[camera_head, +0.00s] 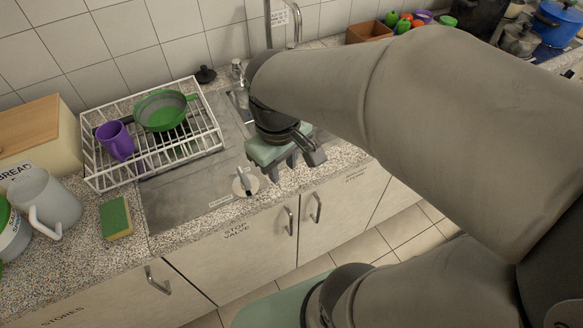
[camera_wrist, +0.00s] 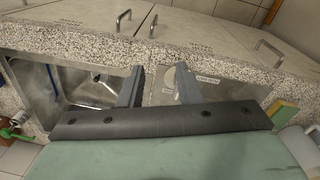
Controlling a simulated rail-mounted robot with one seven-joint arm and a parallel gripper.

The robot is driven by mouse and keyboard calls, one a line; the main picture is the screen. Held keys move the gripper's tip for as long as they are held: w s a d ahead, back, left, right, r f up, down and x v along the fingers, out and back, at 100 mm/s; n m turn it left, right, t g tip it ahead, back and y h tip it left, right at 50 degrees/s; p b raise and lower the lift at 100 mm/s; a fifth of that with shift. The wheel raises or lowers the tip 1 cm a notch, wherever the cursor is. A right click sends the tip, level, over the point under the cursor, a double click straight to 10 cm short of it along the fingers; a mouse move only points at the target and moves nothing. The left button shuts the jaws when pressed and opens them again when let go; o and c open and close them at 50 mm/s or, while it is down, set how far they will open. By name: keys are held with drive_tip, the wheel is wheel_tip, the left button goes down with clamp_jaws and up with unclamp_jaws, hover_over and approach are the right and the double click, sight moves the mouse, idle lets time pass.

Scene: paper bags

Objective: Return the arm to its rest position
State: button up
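My gripper (camera_head: 281,171) hangs above the front edge of the steel sink unit in the head view, fingers pointing down. In the wrist view its two dark fingers (camera_wrist: 160,76) stand apart with a clear gap. Nothing is held between them. My arm reaches in from the right and covers much of the right side of the head view. The gripper's body hides part of the sink basin there.
The steel drainboard (camera_head: 180,197) carries a white rack (camera_head: 151,172) with a purple mug (camera_head: 116,141) and green colander (camera_head: 161,110). A round white disc (camera_head: 245,183) lies left of the gripper. A tap (camera_head: 296,25) stands behind. A sponge (camera_head: 116,218) and pitcher (camera_head: 46,202) are at left.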

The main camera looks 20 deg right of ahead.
drive_tip(key=s+m, duration=0.1)
drive_tip(key=s+d+f+m, duration=0.1)
drive_tip(key=s, duration=0.1)
drive_tip(key=s+f+m, duration=0.1)
drive_tip(key=m, duration=0.1)
drive_tip(key=shift+s+d+f+y, duration=0.15)
drive_tip(key=shift+s+d+y, duration=0.15)
drive_tip(key=shift+s+d, duration=0.1)
idle(0.6)
